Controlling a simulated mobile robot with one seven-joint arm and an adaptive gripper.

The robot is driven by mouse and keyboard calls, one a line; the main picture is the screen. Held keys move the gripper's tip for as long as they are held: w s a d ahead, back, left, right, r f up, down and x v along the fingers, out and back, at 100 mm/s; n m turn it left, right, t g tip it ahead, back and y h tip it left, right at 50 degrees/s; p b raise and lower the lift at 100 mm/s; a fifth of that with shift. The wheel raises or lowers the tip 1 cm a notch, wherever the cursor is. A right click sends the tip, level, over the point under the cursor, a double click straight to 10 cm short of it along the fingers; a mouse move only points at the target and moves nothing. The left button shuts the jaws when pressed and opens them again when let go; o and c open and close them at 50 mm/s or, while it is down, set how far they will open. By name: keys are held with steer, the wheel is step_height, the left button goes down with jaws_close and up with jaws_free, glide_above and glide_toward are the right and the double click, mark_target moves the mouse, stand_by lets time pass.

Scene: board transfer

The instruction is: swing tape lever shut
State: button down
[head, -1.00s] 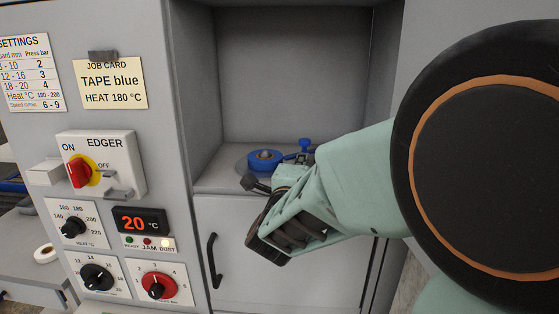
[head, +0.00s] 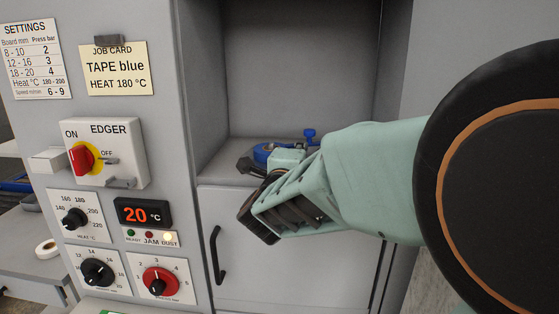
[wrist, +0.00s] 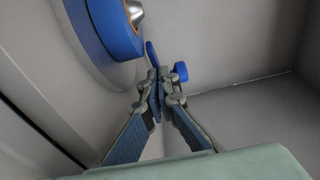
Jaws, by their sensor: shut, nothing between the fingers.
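The blue tape roll (head: 263,152) sits in the grey recess, partly hidden behind my gripper. It fills the upper left of the wrist view (wrist: 106,35), with a metal hub in its middle. The blue tape lever (head: 309,134) stands up just right of the roll. Its rounded blue end (wrist: 181,71) shows beside my fingertips in the wrist view; the rest is largely hidden. My gripper (wrist: 160,88) is shut and empty, its fingertips close to the lever and the roll. I cannot tell whether they touch. In the head view, my gripper (head: 256,168) is in front of the roll.
The recess has a grey side wall on the left (head: 205,80) and a back wall (head: 300,70). Below is a cabinet door with a black handle (head: 217,256). The edger panel with its red switch (head: 81,159) and dials stands to the left.

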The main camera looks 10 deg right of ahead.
steer(key=shift+w+a+b, duration=0.45)
steer(key=shift+w+b, duration=0.35)
steer(key=shift+b, duration=0.15)
